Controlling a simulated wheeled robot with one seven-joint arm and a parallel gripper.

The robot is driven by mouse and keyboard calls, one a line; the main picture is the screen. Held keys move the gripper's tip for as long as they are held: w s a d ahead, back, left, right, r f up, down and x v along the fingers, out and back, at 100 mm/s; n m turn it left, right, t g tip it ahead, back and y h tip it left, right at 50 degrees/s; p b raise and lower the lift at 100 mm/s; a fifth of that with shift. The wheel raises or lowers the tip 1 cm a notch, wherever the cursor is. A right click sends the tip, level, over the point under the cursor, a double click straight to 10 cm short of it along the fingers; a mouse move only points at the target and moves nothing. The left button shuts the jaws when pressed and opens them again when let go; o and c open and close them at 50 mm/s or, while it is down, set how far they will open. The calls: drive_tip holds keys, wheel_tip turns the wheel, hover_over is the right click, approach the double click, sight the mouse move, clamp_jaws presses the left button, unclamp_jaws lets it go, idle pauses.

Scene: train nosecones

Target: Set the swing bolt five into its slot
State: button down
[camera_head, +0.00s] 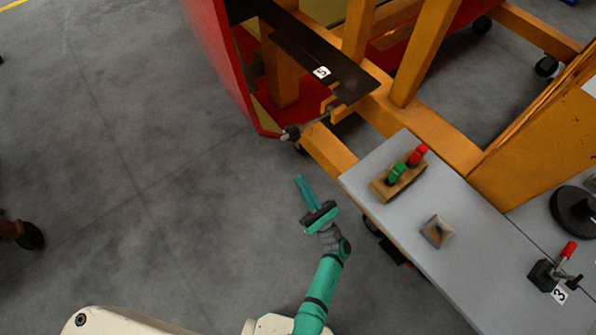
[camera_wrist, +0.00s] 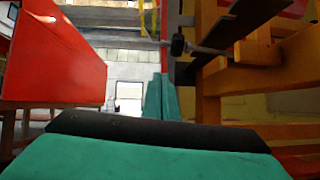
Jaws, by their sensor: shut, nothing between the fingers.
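The swing bolt five (camera_head: 291,133) has a dark knob on a thin rod, and it sticks out at the end of an orange beam. In the wrist view its knob (camera_wrist: 178,45) shows just above and right of my fingertips, with the rod running right to the beam. A dark plate (camera_head: 355,84) with the label 5 lies above the bolt in the head view; its slot is not clear to me. My gripper (camera_head: 299,179) is shut and empty, apart from the bolt and below it in the head view. Its teal fingers (camera_wrist: 160,78) are together.
A red shell (camera_head: 222,50) stands left of the orange frame (camera_head: 440,128). A grey table (camera_head: 475,235) at the right carries a wooden block with red and green pegs (camera_head: 398,180), a small square block (camera_head: 437,231) and a red-handled clamp (camera_head: 552,270).

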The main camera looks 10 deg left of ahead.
drive_tip(key=d+r+x, duration=0.1)
drive_tip(key=r+x, duration=0.1)
drive_tip(key=x, duration=0.9)
drive_tip(key=shift+s+r, duration=0.2)
drive_tip(key=shift+r, duration=0.1)
